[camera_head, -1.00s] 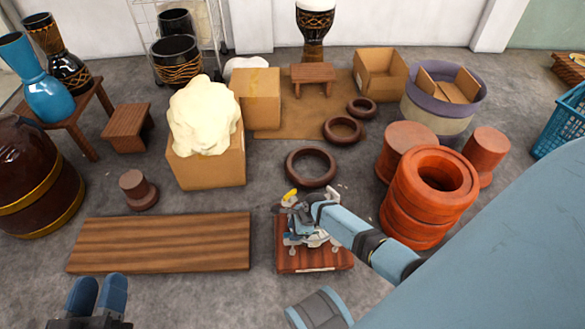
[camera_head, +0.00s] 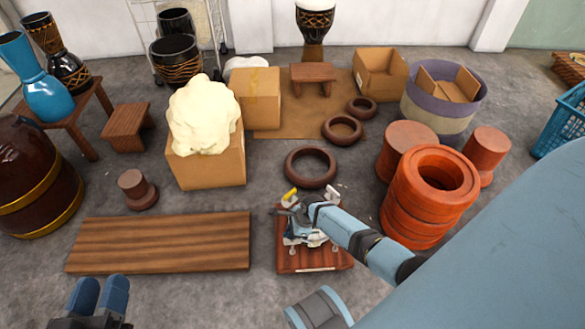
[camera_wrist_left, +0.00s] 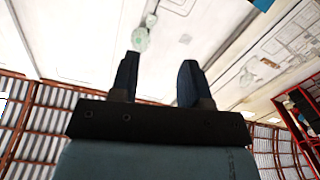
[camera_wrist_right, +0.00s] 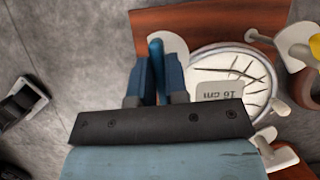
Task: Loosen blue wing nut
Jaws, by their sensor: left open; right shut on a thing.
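A round white fixture (camera_wrist_right: 232,75), marked "16 cm", sits on a red-brown wooden board (camera_head: 315,264) on the floor; the board also shows in the right wrist view (camera_wrist_right: 205,18). The blue wing nut (camera_wrist_right: 156,50) stands upright at the fixture's left edge, over a pale rounded tab. My right gripper (camera_wrist_right: 157,82) is shut on it, its fingers hiding the lower part; in the head view this gripper (camera_head: 296,219) is over the fixture. My left gripper (camera_head: 101,295) is open and empty at the lower left; it also shows in the left wrist view (camera_wrist_left: 159,80), pointing upward.
A yellow-tipped post (camera_head: 290,195) stands at the fixture's far side. A long plank (camera_head: 160,243) lies left of the board. A dark ring (camera_head: 311,167) lies just behind, and stacked orange rings (camera_head: 428,205) stand right. Bare floor lies between plank and board.

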